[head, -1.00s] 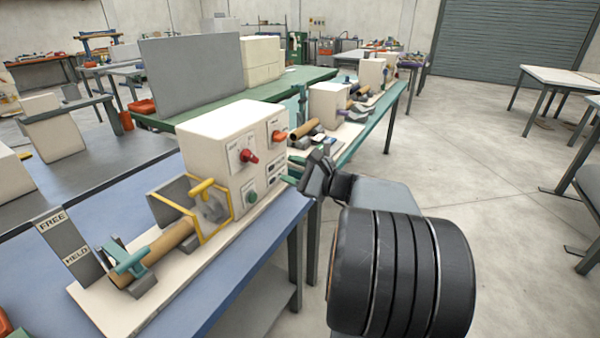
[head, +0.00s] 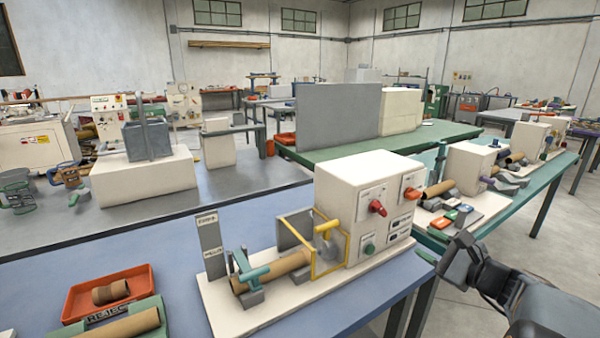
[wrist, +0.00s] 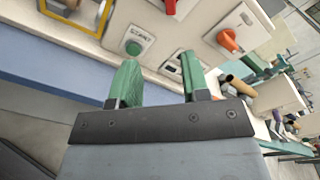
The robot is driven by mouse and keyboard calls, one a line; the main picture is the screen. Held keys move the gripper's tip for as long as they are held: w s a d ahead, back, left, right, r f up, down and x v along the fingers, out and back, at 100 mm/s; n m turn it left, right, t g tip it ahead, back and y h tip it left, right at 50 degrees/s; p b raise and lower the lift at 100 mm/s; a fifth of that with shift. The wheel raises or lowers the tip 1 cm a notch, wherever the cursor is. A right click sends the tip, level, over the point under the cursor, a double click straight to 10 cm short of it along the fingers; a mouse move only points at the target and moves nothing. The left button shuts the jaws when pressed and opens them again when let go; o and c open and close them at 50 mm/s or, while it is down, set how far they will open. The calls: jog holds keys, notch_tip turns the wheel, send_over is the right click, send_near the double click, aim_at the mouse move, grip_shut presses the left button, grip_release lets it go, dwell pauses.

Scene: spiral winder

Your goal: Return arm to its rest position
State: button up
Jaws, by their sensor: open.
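My gripper (wrist: 160,88) shows in the wrist view with its two green fingers apart and nothing between them. Beyond the fingers is the front of the white winder box, with a green button (wrist: 133,47) and an orange knob (wrist: 229,40). In the head view my gripper (head: 428,257) is at the lower right, beside the right end of the winder (head: 362,180) and apart from it as far as I can tell.
The winder stands on a blue-topped bench (head: 130,240). A green bench (head: 543,190) with similar machines runs behind on the right. Open floor lies at the right.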

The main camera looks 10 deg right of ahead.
jog(key=s+a+f+n+g+h+p, duration=0.3)
jog(key=s+a+f+n+g+p, duration=0.3)
jog(key=s+a+f+n+g, duration=0.4)
jog(key=a+r+n+h+p, duration=0.2)
jog(key=a+r+n+p, duration=0.1)
jog(key=r+n, duration=0.3)
jog(key=s+a+r+n+g+h+p, duration=0.1)
jog(key=a+r+n+h+p, duration=0.1)
jog(key=r+n+p, duration=0.3)
jog(key=shift+s+a+r+n+g+p, duration=0.3)
jog(key=shift+a+r+n+p, duration=0.15)
jog(key=shift+a+r, duration=0.4)
jog(key=shift+f, duration=0.1)
